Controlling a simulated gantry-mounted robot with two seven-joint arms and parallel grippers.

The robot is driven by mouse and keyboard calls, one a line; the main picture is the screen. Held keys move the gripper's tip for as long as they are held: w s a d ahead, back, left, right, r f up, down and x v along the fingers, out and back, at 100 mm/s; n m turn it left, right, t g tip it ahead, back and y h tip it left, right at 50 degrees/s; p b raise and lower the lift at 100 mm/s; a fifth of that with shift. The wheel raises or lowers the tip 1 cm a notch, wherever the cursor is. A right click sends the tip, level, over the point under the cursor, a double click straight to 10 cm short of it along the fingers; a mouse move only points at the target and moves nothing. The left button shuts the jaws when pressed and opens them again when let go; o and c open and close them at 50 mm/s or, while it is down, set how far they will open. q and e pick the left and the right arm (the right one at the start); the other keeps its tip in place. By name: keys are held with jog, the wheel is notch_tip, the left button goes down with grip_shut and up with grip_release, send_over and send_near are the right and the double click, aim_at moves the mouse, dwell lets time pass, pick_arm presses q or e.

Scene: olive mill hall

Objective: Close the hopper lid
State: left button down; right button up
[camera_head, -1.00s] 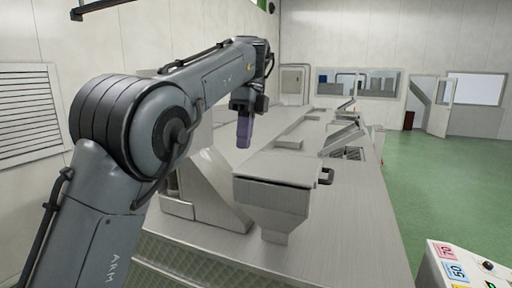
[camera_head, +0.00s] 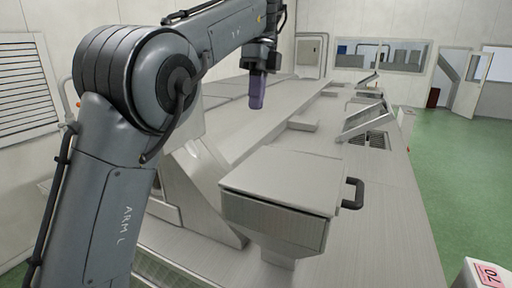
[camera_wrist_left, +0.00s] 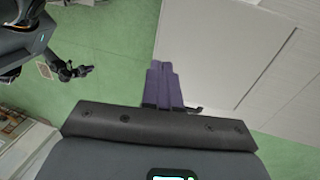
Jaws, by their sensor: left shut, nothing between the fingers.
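The hopper (camera_head: 272,226) is a grey metal box that tapers to a narrow neck on the long metal deck. Its flat lid (camera_head: 285,180) lies over the top, looking level and down on the rim. A black handle (camera_head: 353,193) is at the right side. My left gripper (camera_head: 256,104), with purple fingers, hangs in the air behind and above the lid, apart from it. It is shut and empty. Its fingers also show in the left wrist view (camera_wrist_left: 162,86), beside a pale panel.
The metal deck (camera_head: 375,245) runs back with low channels and a slatted grate (camera_head: 370,140). A control box (camera_head: 482,274) stands at the lower right. Green floor (camera_head: 460,160) is open on the right. A louvred wall panel (camera_head: 25,95) is at the left.

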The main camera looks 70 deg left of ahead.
pick_arm(q)
jog(key=shift+b+x, duration=5)
jog(key=shift+x, duration=2.05)
